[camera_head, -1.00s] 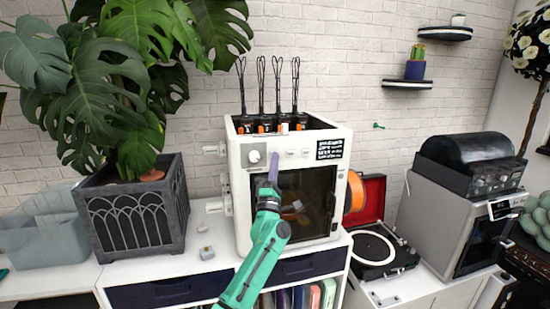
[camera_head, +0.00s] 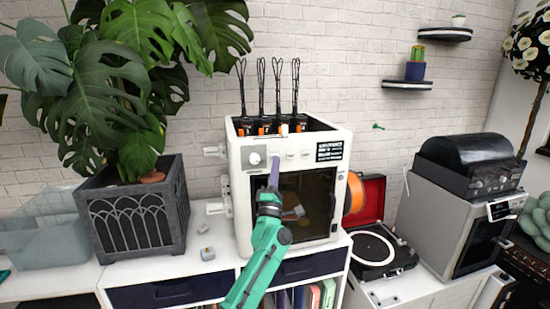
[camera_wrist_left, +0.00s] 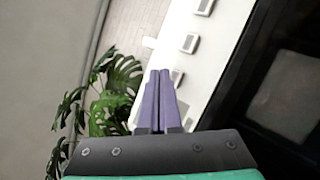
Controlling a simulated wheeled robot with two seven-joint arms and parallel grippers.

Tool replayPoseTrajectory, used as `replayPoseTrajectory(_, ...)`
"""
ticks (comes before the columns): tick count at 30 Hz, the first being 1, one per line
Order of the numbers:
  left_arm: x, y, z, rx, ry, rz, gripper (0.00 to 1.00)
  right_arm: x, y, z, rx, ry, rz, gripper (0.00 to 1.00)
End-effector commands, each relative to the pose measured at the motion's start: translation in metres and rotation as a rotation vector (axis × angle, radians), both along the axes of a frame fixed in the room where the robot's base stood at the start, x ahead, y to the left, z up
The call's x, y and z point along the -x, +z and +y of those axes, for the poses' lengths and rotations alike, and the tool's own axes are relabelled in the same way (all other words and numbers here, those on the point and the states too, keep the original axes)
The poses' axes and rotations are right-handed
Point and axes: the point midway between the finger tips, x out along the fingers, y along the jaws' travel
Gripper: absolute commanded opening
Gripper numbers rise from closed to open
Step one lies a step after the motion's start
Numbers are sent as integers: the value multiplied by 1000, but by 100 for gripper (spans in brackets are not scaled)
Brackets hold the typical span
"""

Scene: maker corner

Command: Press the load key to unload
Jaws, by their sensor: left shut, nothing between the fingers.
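The white boxy machine (camera_head: 241,200) stands on the white cabinet. In the left wrist view the shut fingertips (camera_wrist_left: 160,73) are near the lowest visible key (camera_wrist_left: 175,78); contact cannot be told. Which key is the load key cannot be read. My right gripper is out of view.
A potted plant in a dark planter (camera_head: 135,215) stands left. A record player (camera_head: 375,250) and a grey appliance (camera_head: 435,225) stand right. Small white parts (camera_head: 207,253) lie on the cabinet top.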

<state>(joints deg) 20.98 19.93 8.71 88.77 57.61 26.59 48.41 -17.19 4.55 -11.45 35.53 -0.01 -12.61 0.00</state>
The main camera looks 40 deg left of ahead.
Motion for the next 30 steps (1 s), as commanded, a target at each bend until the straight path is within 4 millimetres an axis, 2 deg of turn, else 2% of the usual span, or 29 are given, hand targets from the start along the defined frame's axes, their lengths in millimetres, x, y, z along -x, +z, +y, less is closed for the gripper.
replayPoseTrajectory(17,27,2,-40,1,-2,2,0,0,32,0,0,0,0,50)
replayPoseTrajectory(30,28,0,-41,1,-1,0,0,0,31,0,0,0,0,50)
